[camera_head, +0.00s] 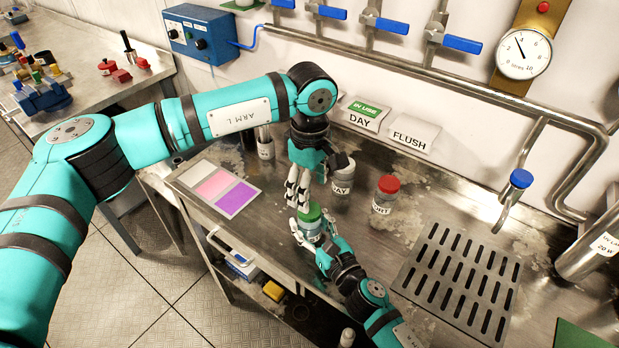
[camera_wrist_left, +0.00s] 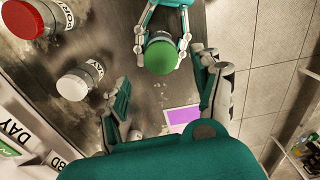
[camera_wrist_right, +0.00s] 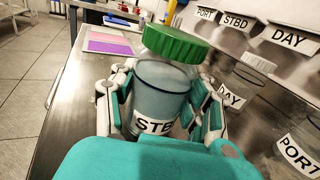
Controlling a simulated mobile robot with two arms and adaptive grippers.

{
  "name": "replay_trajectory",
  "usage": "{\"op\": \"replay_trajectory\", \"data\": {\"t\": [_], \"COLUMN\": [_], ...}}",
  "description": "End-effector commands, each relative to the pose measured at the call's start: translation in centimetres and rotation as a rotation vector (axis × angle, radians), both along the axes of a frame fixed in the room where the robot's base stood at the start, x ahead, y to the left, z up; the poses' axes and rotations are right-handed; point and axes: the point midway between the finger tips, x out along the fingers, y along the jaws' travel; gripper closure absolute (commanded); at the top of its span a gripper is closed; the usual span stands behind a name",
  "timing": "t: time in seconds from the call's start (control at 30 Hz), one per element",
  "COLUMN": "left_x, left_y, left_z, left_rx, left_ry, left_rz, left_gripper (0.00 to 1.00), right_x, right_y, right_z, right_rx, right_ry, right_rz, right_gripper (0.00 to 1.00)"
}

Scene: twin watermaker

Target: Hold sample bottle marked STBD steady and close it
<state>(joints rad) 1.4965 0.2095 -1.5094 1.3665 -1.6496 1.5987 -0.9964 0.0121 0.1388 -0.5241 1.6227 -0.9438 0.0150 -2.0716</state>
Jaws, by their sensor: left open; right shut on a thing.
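The sample bottle marked STBD (camera_wrist_right: 155,126) is a clear grey jar with a green cap (camera_wrist_right: 175,44) on its mouth; whether the cap is tight I cannot tell. In the head view the green cap (camera_head: 311,213) shows at the bench's front. My right gripper (camera_head: 325,250) is shut around the bottle's body and holds it upright; its fingers flank the jar in the right wrist view (camera_wrist_right: 158,105). My left gripper (camera_head: 298,200) is open, pointing down just above and beside the cap. In the left wrist view the green cap (camera_wrist_left: 161,53) lies ahead between its spread fingers (camera_wrist_left: 163,80), apparently untouched.
The DAY bottle (camera_head: 342,189) with a pale cap and the red-capped PORT bottle (camera_head: 384,203) stand close behind, to the right. A colour card (camera_head: 219,188) lies left. A slotted drain grate (camera_head: 460,279) is at right. Valves and pipes line the wall.

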Motion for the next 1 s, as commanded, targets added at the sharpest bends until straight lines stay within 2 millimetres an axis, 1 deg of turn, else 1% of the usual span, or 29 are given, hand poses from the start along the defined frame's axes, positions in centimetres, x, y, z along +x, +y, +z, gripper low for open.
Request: {"op": "replay_trajectory", "data": {"t": [0.03,0.1,0.8,0.9,1.0], "left_x": [0.0,0.0,0.0,0.0,0.0], "left_y": [0.0,0.0,0.1,0.1,0.1], "left_z": [0.1,0.2,1.5,1.6,1.8], "left_rx": [0.000,0.001,0.002,0.002,0.003], "left_ry": [0.000,0.000,0.003,0.003,0.004], "left_rz": [0.120,0.300,2.087,2.306,2.482], "left_gripper": [0.34,0.34,0.34,0.34,0.34], "right_x": [0.0,0.0,0.0,0.0,0.0], "right_y": [0.0,0.0,0.0,0.0,0.0], "right_z": [-0.1,-0.1,0.0,0.0,0.0], "right_rx": [-0.001,-0.001,-0.001,-0.001,-0.001], "right_ry": [0.001,0.001,0.001,0.001,0.001], "right_rz": [0.000,0.000,0.000,0.000,0.000], "right_gripper": [1.00,1.00,1.00,1.00,1.00]}}
